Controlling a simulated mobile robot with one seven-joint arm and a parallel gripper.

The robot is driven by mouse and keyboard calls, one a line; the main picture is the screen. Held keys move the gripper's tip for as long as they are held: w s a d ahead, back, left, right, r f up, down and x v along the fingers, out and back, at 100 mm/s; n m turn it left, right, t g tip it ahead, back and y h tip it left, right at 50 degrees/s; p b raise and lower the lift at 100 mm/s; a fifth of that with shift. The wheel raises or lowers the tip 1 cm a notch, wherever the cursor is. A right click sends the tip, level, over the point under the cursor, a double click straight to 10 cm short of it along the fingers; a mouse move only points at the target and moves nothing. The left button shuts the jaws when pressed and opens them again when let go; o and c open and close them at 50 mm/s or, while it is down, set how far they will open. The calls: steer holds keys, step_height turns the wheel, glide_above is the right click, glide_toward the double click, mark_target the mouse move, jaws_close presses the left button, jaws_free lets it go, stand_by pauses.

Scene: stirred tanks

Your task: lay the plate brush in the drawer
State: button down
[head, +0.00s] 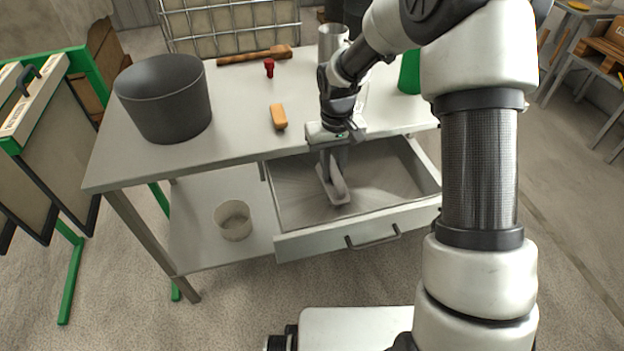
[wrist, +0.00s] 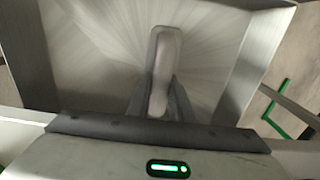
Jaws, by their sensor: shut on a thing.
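The plate brush (head: 339,186) is a long, rounded grey piece. My gripper (head: 332,165) is shut on it and points down inside the open drawer (head: 290,236). In the wrist view the brush (wrist: 165,48) sits between the two dark fingers (wrist: 159,98) and reaches out past them, over the grey drawer floor. The drawer (wrist: 35,75) looks otherwise empty. I cannot tell whether the brush touches the drawer floor.
The drawer hangs under a grey table (head: 235,130). On the tabletop are a dark pot (head: 165,105), an orange block (head: 278,117), a red piece (head: 269,67), a wooden-handled tool (head: 255,56) and a metal cup (head: 332,40). A pale tub (head: 233,222) stands on the lower shelf.

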steer(key=shift+s+a, duration=0.15)
steer(key=shift+a, duration=0.45)
steer(key=shift+s+a, duration=0.15)
steer(key=shift+a, duration=0.4)
steer(key=a, duration=0.1)
steer(key=s+a, duration=0.1)
steer(key=a, duration=0.1)
steer(key=shift+a+f+b, duration=0.2)
steer(key=shift+a+b, duration=0.05)
steer(key=shift+b, duration=0.1)
steer(key=shift+d+f, duration=0.1)
steer(key=shift+f, duration=0.45)
steer(key=shift+f+b, duration=0.3)
steer(key=c, duration=1.6)
jaws_free()
steer(key=shift+r, duration=0.1)
